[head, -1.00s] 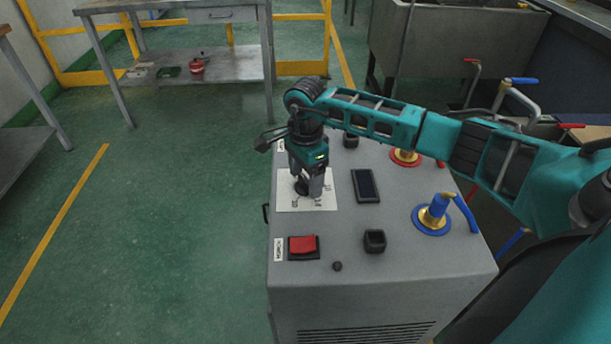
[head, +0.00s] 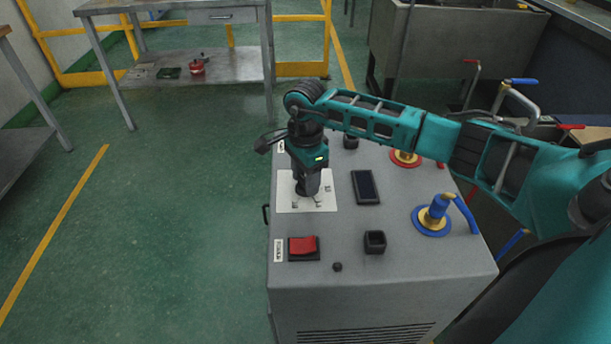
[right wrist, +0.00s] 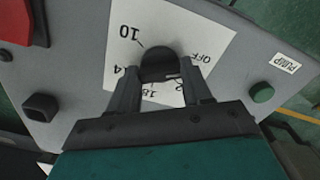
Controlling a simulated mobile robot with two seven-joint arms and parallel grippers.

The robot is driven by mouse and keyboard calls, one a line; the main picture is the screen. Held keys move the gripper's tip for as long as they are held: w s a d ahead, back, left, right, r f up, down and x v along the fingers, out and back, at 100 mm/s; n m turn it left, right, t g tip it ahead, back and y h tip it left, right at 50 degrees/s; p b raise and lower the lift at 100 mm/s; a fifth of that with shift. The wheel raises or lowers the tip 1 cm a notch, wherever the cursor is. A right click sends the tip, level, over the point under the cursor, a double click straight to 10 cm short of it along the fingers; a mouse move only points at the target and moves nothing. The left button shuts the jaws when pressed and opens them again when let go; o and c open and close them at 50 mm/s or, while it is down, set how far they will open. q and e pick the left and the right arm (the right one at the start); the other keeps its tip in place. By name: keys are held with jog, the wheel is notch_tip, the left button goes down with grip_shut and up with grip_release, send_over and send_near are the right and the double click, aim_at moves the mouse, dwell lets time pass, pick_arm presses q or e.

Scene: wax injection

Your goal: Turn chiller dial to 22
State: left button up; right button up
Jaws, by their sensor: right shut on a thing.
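The chiller (head: 400,275) is a grey box with its controls on top. Its black dial (right wrist: 158,64) sits on a white plate (head: 285,202) printed with 10, 14, 18, a partly covered number and OFF. My right gripper (head: 306,192) points straight down onto the dial. In the right wrist view its two fingers (right wrist: 161,76) are on opposite sides of the dial, shut on it. The gripper hides most of the dial in the head view. I cannot tell which number the dial points at. My left gripper is not in view.
Near the dial are a red rocker switch (head: 303,246), a dark display (head: 366,186) and a black square part (head: 375,241). A blue hose fitting (head: 434,215) and a red one (head: 405,157) stand on the right. A green button (right wrist: 262,92) lies beside the PUMP label.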

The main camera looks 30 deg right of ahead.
jog(key=m, duration=0.3)
jog(key=shift+m, duration=0.3)
jog(key=m+p, duration=0.1)
jog(key=m, duration=0.3)
jog(key=shift+m, duration=0.3)
jog(key=m+p, duration=0.1)
jog(key=m, duration=0.1)
jog(key=shift+m, duration=0.3)
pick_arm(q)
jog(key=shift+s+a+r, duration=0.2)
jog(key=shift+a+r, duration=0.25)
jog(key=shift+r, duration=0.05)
pick_arm(e)
jog(key=shift+m, duration=0.3)
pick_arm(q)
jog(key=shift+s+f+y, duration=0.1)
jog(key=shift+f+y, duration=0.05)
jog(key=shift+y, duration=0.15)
pick_arm(e)
jog(key=shift+m, duration=0.3)
jog(key=o, duration=1.1)
jog(key=shift+c, duration=0.2)
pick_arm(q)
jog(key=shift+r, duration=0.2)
